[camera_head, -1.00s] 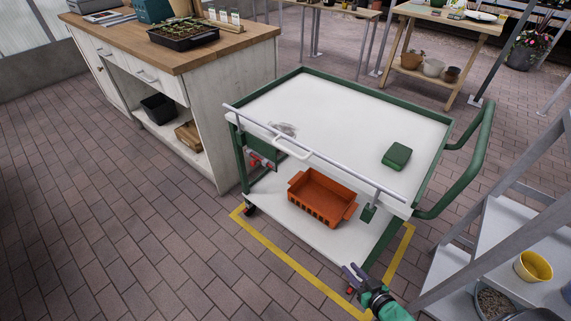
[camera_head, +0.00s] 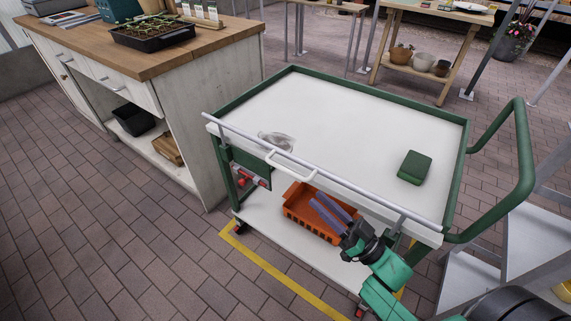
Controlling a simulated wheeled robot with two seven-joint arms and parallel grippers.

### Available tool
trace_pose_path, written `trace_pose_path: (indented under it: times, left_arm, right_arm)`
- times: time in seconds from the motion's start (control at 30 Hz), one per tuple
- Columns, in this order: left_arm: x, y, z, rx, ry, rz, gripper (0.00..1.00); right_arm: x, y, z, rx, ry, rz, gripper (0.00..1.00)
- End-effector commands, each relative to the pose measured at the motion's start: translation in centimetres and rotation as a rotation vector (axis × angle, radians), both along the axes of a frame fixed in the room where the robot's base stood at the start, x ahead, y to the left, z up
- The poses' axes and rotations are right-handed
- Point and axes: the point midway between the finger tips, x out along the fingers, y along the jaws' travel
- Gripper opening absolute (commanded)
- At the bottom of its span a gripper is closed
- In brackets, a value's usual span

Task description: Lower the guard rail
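The guard rail (camera_head: 345,183) is a pale grey bar along the near long side of a green-framed cart (camera_head: 340,106) with a white top. It stands slightly above the top's edge, and a white loop handle (camera_head: 290,169) hangs at its middle. My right gripper (camera_head: 327,208) is in front of the cart's near side, below the rail and right of the handle. Its two grey-purple fingers look parted and point up and left, with nothing seen between them. They overlap the orange crate in the picture; no contact with the rail shows. My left gripper is out of view.
An orange crate (camera_head: 297,203) sits on the cart's lower shelf. A dark green box (camera_head: 414,167) lies on the top. A wooden-topped workbench (camera_head: 190,49) stands left, and metal steps (camera_head: 535,232) stand right. The brick floor at front left is clear.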

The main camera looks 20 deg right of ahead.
Motion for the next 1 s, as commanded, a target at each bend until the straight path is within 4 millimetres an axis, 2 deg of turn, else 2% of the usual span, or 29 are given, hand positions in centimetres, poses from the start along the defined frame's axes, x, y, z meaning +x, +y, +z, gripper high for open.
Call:
trace_pose_path:
  times: [0.07, 0.17, 0.27, 0.4, 0.53, 0.77, 0.83, 1.0]
  left_arm:
    - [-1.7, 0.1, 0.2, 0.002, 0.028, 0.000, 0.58]
    - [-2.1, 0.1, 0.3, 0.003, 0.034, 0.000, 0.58]
    - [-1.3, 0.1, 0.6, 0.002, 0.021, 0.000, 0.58]
    - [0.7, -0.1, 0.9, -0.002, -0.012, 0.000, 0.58]
    - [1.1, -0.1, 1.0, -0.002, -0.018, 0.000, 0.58]
    - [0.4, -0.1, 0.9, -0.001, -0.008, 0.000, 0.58]
    - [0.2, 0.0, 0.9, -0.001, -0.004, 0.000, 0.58]
    - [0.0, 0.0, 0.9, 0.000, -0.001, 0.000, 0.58]
  right_arm:
    - [1.7, 1.1, 1.1, 0.003, -0.007, -0.001, 0.27]
    - [3.8, 2.6, 2.2, 0.001, -0.006, -0.001, 0.27]
    - [5.8, 4.0, 3.1, 0.001, -0.004, -0.002, 0.27]
    - [7.8, 5.5, 4.0, 0.000, -0.002, -0.002, 0.27]
    - [8.5, 6.0, 4.3, 0.000, 0.000, -0.002, 0.27]
    - [8.6, 6.1, 4.3, -0.001, 0.001, -0.002, 0.27]
    - [8.6, 6.1, 4.2, -0.001, 0.001, -0.002, 0.00]
    - [8.6, 6.1, 4.2, -0.001, 0.001, -0.002, 0.00]
